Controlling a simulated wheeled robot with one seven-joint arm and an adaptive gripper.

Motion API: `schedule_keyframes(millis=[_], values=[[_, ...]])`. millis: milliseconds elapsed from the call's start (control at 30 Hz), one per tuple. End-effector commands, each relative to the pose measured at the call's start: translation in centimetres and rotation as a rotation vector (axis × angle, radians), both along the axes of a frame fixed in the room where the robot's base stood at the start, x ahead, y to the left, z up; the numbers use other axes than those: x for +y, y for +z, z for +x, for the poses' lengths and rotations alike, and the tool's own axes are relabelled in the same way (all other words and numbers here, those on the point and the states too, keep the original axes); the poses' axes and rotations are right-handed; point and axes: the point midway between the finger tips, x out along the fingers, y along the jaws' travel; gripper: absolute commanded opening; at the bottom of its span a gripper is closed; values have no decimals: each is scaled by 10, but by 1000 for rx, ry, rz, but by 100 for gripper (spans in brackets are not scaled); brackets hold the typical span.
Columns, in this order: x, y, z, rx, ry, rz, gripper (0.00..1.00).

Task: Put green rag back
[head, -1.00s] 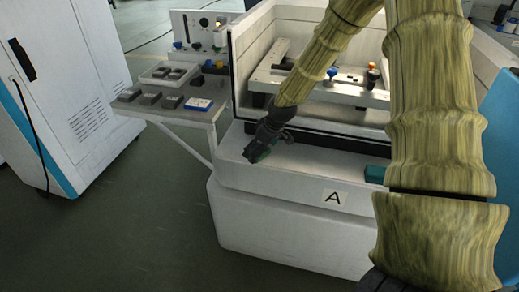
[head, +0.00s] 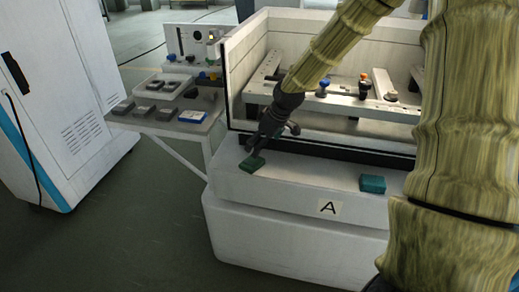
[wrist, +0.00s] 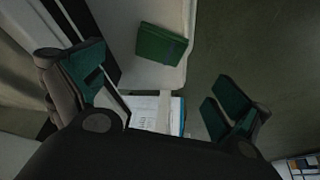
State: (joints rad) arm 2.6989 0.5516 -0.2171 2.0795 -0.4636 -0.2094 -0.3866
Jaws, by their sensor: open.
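The green rag (head: 252,163) is a small folded piece lying on the white front ledge (head: 300,174) of the machine, near its left end. It also shows flat on the ledge in the wrist view (wrist: 161,44). My gripper (head: 268,138) is just above and behind the rag in the head view. In the wrist view its two teal-padded fingers (wrist: 160,92) are wide apart with nothing held between them. The rag lies beyond the fingertips, apart from them.
A teal block (head: 372,184) sits further right on the ledge, above the A label (head: 328,208). The open machine trough with its fixture bar (head: 335,100) is behind. A side table (head: 160,127) with grey blocks and a blue-edged white item (head: 193,117) stands left. Floor is clear in front.

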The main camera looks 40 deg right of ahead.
Motion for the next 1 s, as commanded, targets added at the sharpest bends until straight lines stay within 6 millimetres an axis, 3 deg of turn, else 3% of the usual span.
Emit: schedule_keyframes(millis=[300, 1000], values=[[-2, 19, -8, 0, 0, 1, 100], [-2, 20, -8, 1, 0, 1, 100]])
